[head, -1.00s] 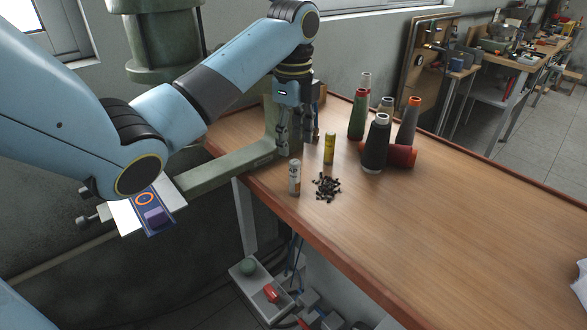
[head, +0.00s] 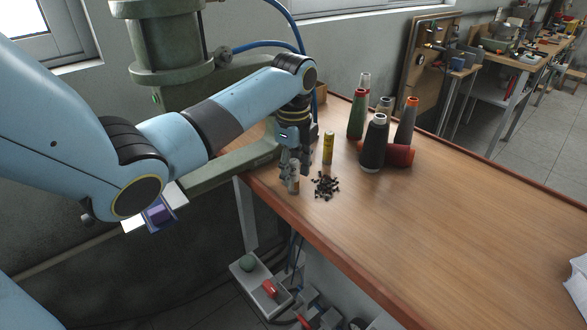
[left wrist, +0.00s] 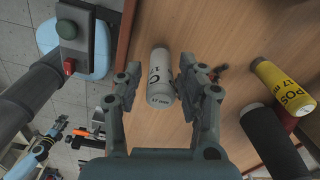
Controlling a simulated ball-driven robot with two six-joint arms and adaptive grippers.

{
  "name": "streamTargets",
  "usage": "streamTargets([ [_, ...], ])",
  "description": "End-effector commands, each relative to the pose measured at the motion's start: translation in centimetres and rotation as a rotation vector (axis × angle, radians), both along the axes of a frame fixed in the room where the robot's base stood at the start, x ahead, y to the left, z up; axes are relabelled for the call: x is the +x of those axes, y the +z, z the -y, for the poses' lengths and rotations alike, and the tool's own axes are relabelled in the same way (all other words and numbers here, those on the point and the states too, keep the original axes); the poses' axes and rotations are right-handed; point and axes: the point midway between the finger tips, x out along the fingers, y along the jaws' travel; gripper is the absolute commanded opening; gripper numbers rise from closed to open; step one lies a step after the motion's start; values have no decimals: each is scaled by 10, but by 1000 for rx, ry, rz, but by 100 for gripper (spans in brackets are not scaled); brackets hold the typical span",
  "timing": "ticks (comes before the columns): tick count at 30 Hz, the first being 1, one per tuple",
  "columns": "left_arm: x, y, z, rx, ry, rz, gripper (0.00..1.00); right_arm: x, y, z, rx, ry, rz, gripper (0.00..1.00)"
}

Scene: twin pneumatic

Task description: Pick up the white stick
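The white stick (head: 295,184) is a short white tube with dark lettering, standing near the left front edge of the wooden table (head: 440,215). In the left wrist view the white stick (left wrist: 160,85) lies between the two fingers. My left gripper (head: 293,176) is around it, partly hiding it in the head view. In the left wrist view the left gripper (left wrist: 158,78) is open, with a gap between the left finger and the stick; the right finger is very close to it. My right gripper is not in view.
A yellow stick (head: 328,147) stands just behind, and a pile of small black pieces (head: 325,186) lies to the right. Several thread cones, one of them black (head: 373,146), stand farther back. The table's right side is mostly clear.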

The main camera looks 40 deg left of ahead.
Motion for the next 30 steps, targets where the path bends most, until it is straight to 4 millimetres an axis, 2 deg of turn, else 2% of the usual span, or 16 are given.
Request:
streamTargets([
  [1, 0, 0, 0, 0, 0, 0, 30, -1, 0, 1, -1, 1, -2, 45],
  [8, 0, 0, 0, 0, 0, 0, 0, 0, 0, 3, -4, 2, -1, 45],
  [20, 1, 3, 0, 0, 0, 2, 0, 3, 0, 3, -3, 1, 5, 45],
  [25, 1, 19, -1, 1, 0, 4, 0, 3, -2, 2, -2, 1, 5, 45],
  [29, 2, 43, -1, 2, -1, 5, 0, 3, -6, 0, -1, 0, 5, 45],
  [30, -3, 46, 9, -2, -3, 4, 0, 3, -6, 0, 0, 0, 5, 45],
])
